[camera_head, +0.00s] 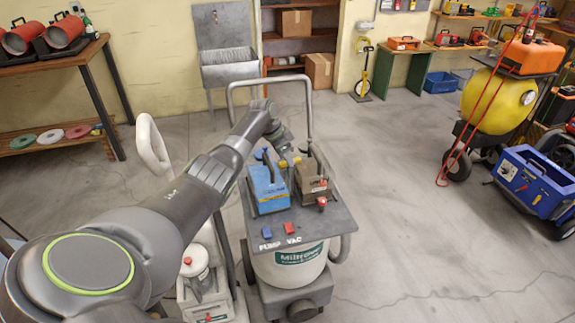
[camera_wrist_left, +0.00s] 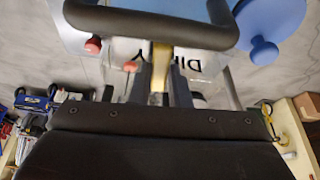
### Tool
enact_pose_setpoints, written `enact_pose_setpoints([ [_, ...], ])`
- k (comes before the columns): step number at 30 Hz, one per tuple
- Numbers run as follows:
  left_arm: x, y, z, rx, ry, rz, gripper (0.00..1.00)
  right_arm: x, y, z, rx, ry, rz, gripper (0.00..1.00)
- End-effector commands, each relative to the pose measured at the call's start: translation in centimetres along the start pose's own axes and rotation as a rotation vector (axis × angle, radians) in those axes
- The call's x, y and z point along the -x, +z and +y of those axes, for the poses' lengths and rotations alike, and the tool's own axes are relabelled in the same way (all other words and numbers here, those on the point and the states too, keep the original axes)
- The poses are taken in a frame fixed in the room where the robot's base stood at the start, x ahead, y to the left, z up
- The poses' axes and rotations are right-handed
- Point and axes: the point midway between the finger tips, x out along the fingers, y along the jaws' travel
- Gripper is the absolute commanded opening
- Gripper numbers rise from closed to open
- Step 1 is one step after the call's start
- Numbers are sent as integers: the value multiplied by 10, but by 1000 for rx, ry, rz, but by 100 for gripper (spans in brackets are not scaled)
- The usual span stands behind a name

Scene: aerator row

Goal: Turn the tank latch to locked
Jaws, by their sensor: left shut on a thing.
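My left gripper (camera_head: 290,157) reaches over the cart's top, between a blue tank (camera_head: 268,190) and a brown tank (camera_head: 313,186). In the left wrist view, the left gripper's two dark fingers (camera_wrist_left: 162,84) are shut on a narrow yellow latch (camera_wrist_left: 159,60), one finger on either side. Behind it is a pale panel (camera_wrist_left: 192,66) with upside-down lettering that looks like "DIRTY". The latch is mostly hidden by the fingers and a dark bar, so I cannot tell its locked or unlocked position. My right gripper is not in view.
A dark handle bar (camera_wrist_left: 150,25) crosses close to the fingers. A blue knob (camera_wrist_left: 264,52) and a red knob (camera_wrist_left: 93,44) flank them. The cart's top (camera_head: 325,222) carries a red and a blue switch. Open floor lies to its right, before a yellow machine (camera_head: 497,104).

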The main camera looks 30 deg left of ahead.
Motion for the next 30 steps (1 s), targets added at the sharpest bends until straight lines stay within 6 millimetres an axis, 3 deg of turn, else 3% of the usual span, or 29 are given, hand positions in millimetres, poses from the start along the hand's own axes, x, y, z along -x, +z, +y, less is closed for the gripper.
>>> enact_pose_setpoints([
  [1, -4, 1, -1, -23, 8, 1, 0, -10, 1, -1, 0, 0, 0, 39],
  [9, -2, 0, -2, -115, 47, 0, 0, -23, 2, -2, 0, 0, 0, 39],
  [26, 0, 0, -2, -142, 57, -1, 0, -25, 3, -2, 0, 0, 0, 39],
  [27, 0, 0, -2, -142, 57, -1, 20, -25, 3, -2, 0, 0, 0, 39],
  [30, 0, 0, -2, -142, 57, -1, 33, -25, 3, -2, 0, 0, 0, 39],
])
